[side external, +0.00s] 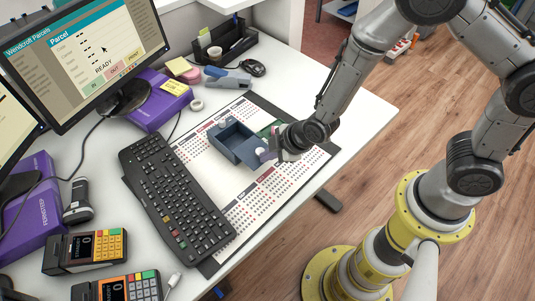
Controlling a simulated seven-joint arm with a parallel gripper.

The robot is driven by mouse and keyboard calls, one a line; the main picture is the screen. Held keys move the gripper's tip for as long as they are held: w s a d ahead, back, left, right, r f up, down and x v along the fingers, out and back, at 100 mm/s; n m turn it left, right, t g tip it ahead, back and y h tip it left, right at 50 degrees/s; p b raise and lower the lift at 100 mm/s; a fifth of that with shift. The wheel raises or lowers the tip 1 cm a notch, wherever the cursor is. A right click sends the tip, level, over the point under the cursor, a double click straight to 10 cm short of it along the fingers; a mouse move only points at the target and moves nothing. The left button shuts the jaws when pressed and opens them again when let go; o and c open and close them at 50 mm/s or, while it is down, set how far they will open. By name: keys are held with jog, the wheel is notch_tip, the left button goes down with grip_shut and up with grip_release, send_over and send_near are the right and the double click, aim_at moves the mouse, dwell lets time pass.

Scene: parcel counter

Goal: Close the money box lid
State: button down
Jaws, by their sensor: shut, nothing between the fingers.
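The money box (233,143) is a small dark blue-grey box on the calendar desk mat, right of the keyboard. Its top is open and I see into its inside. A flat blue-grey panel, which looks like its lid (257,160), stands out at the box's right end, beside my gripper. My gripper (266,154) is at the right end of the box, low and close to this panel. Its fingers are shut with nothing visible between them. The picture is too small to tell whether they touch the panel. My wrist hides part of the mat behind.
The black keyboard (178,198) lies left of the box. A monitor (80,50), purple boxes (158,100), a stapler-like grey tool (228,79) and a black organizer (228,42) stand behind. Card terminals (85,250) are at the front left. The mat's front right is clear up to the counter edge.

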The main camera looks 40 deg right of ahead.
aim_at(247, 149)
jog(key=w, duration=0.8)
jog(key=shift+w+a, duration=0.1)
jog(key=shift+r, duration=0.1)
